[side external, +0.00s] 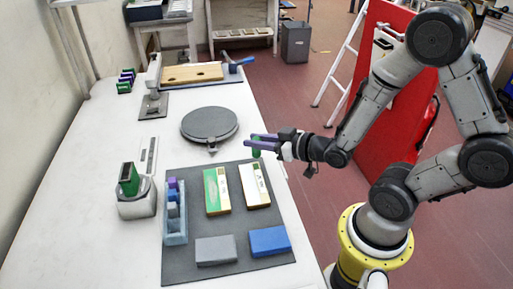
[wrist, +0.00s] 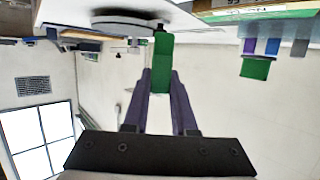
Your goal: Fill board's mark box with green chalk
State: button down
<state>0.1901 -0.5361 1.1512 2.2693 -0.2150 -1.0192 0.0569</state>
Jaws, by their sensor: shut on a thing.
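My gripper (side external: 262,145) has purple fingers and is shut on a green chalk (side external: 256,149), held above the mat's far right corner. In the wrist view the green chalk (wrist: 161,75) stands between the fingertips. The held chalk is apart from both.
A grey block (side external: 216,250) and a blue block (side external: 269,241) lie at the mat's near side. A green block (side external: 129,178) stands in a grey holder (side external: 138,203) on the left. A round grey plate (side external: 209,123) lies beyond the mat. Bare white table is at front left.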

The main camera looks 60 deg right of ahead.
jog(key=shift+r, duration=1.7)
